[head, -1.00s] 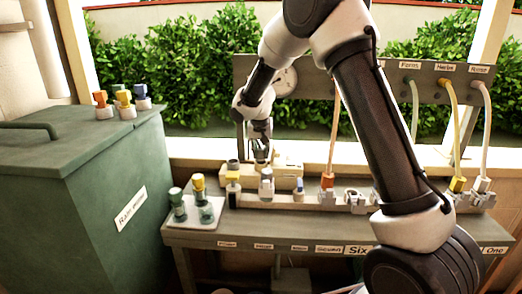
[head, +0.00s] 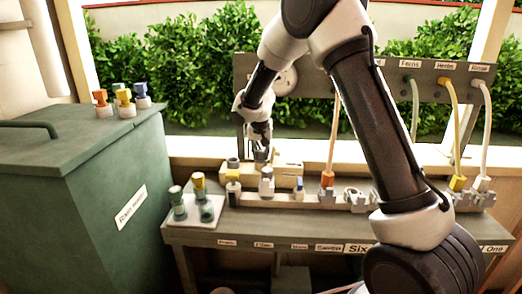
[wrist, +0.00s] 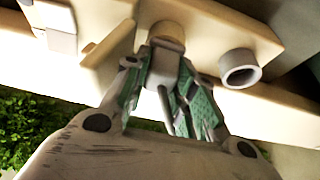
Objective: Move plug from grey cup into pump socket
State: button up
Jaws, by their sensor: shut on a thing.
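My gripper (head: 261,152) is over the cream block (head: 287,180) at the back of the bench. In the wrist view its green-padded fingers (wrist: 172,88) are shut on a grey plug (wrist: 162,62). The plug's far end meets or covers a round tan-grey piece (wrist: 167,32) on the block; I cannot tell whether it is inserted. An open grey cup (wrist: 240,68) is beside it, apart from the fingers; in the head view a grey ring (head: 233,162) stands left of the gripper. I cannot tell for certain which piece is the pump socket.
A front rail holds several plugs, including an orange one (head: 327,180) and a yellow one (head: 457,183) with hoses. A pale tray (head: 213,219) with capped pieces is at left. A green bin (head: 105,165) carries several coloured plugs. A labelled hose panel (head: 440,92) stands behind.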

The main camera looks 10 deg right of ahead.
jog(key=o, duration=0.7)
jog(key=shift+o, duration=0.2)
jog(key=shift+r, duration=0.1)
jog(key=v, duration=1)
jog(key=shift+r, duration=0.4)
jog(key=shift+s, duration=0.15)
